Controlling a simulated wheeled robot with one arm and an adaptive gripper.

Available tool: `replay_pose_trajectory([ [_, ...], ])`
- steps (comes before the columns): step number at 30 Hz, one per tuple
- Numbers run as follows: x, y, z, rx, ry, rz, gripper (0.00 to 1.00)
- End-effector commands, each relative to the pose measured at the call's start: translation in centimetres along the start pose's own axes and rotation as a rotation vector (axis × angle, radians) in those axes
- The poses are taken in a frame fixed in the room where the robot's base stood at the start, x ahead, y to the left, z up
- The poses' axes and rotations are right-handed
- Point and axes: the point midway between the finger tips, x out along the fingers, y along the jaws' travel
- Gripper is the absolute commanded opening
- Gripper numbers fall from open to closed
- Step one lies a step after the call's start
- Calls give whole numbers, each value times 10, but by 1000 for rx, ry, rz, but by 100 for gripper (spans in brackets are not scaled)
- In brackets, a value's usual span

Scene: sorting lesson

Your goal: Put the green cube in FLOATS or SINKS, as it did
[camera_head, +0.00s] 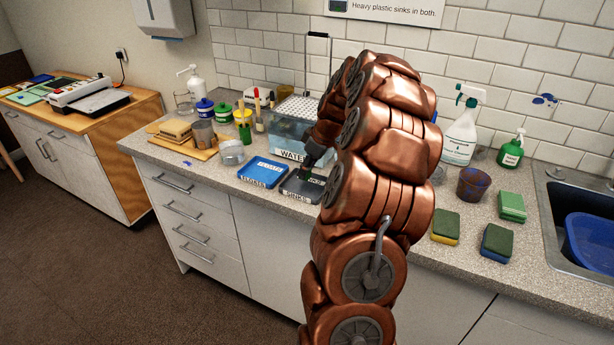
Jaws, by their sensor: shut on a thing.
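My gripper (308,172) is dark and small in the head view, low over the dark tray labelled SINKS (291,189). It is shut on a small green thing, which I take to be the green cube; my fingers and arm hide most of it. I cannot tell whether it touches the tray. The blue tray labelled FLOATS (262,173) lies just left of the dark tray and looks empty. A clear tank labelled WATER (283,133) stands behind both trays, partly hidden by my arm.
Jars and a glass beaker (231,152) stand left of the trays. Sponges (497,243), a brown cup (473,184), spray bottle (461,138) and green pump bottle (511,150) stand right of my arm. The sink (585,215) is at the far right.

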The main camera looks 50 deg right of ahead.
Motion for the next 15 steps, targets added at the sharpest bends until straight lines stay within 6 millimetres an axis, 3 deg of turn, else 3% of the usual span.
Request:
replay_pose_trajectory([
  [15,34,2,13,0,-1,-1,0],
])
